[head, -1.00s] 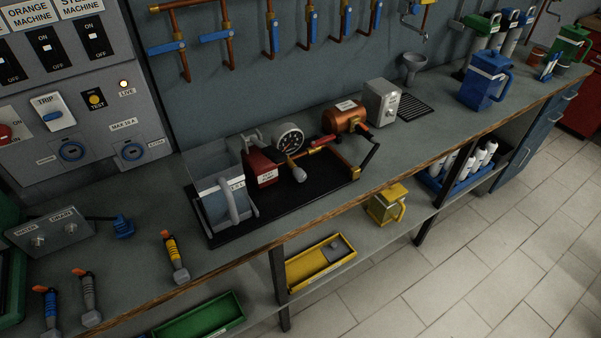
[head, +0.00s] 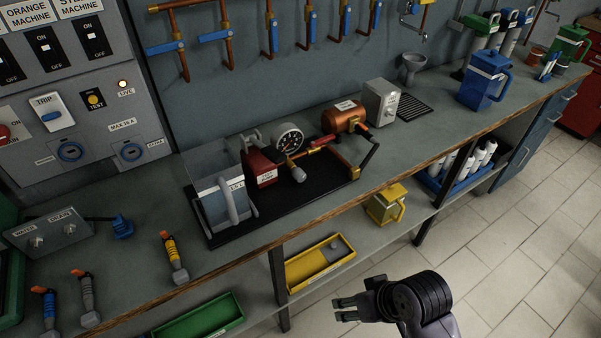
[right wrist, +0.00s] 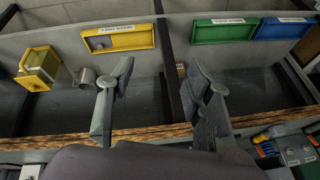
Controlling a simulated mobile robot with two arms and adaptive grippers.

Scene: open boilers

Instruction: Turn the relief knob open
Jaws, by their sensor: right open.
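The test rig stands on a black tray (head: 275,205) on the bench. It has a clear water tank (head: 220,195), a red box (head: 262,168), a round pressure gauge (head: 290,141) and a copper boiler (head: 345,118). A small pale knob (head: 292,170) sits below the gauge, by the brass pipe; I cannot read whether it is the relief knob. My right gripper (head: 342,308) is open and empty, low in front of the bench and well apart from the rig. Its spread fingers show in the right wrist view (right wrist: 160,75). My left gripper is not in view.
The bench's wooden front edge (head: 335,212) lies between my right gripper and the rig. A grey box (head: 381,102) stands right of the boiler. The floor in front is free.

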